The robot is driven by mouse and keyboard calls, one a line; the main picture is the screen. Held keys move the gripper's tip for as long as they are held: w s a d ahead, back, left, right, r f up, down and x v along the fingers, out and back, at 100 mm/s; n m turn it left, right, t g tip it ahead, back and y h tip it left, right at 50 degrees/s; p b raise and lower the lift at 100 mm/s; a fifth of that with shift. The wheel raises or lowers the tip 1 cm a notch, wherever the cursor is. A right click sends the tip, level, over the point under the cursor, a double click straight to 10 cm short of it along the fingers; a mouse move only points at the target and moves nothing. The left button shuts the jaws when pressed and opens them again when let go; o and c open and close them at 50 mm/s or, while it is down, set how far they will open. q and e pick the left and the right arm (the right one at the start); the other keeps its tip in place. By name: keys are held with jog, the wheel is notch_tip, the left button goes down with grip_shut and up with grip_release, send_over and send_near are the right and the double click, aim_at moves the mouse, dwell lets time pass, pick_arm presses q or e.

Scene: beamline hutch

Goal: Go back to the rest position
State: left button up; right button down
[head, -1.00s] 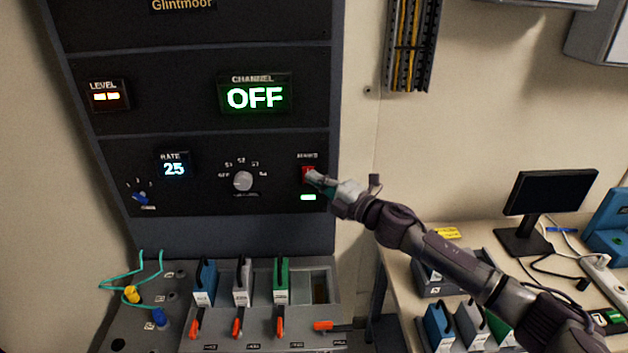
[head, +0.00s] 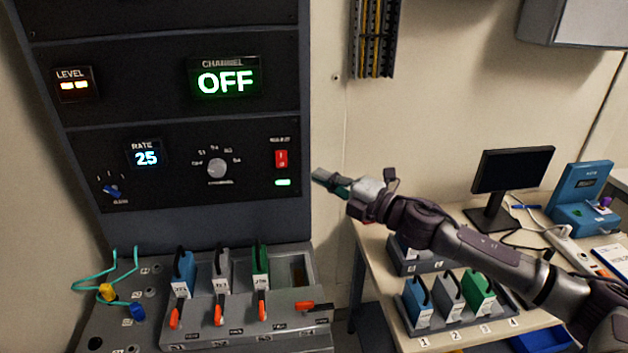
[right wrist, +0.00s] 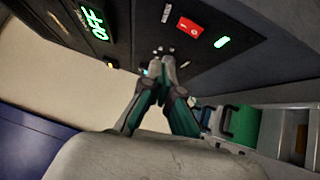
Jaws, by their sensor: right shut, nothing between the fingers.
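My right gripper (head: 322,177) is shut and empty. It hangs in the air just right of the black control rack, apart from it. In the right wrist view its closed fingers (right wrist: 162,72) point toward the panel. The red rocker switch (head: 281,159) is on the rack's lower panel, with a green light (head: 282,182) lit below it. The switch also shows in the right wrist view (right wrist: 190,24). The channel display (head: 225,82) reads OFF and the rate display (head: 146,158) reads 25. My left gripper is not in view.
Below the rack, a grey shelf (head: 262,343) holds blue, grey and green modules with orange levers. At right, a table (head: 377,262) carries a monitor (head: 511,170), a blue device (head: 582,200) and a tray of modules (head: 453,322). The wall gap between is clear.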

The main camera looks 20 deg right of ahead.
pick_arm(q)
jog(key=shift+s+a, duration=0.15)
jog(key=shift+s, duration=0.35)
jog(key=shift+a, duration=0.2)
